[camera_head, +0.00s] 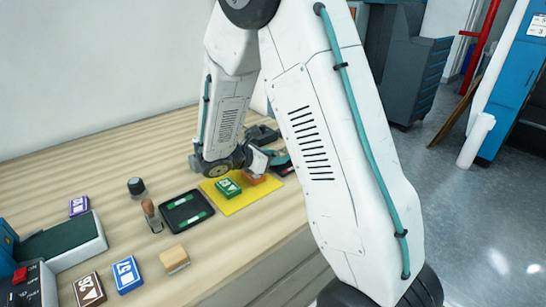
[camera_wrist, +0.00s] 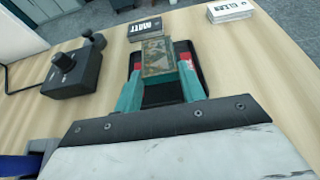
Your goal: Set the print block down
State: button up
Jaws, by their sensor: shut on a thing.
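In the wrist view the print block (camera_wrist: 157,56), a small block with a worn brown-green face, sits between the teal fingers of my gripper (camera_wrist: 160,80). My gripper is shut on it. Beyond and beneath it is a black tray (camera_wrist: 154,96) with red marks; I cannot tell whether the block touches the tray. In the head view my gripper (camera_head: 277,158) is low over the table, just past the yellow mat (camera_head: 238,205), and the held block is hidden there.
A black tray with green strips (camera_head: 187,211), a wooden-handled stamp (camera_head: 151,215) and several blocks lie to the left.

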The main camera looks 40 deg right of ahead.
jog(key=shift+f, duration=0.55)
jog(key=o, duration=1)
jog(key=shift+s+f, duration=0.1)
jog(key=shift+c, duration=0.2)
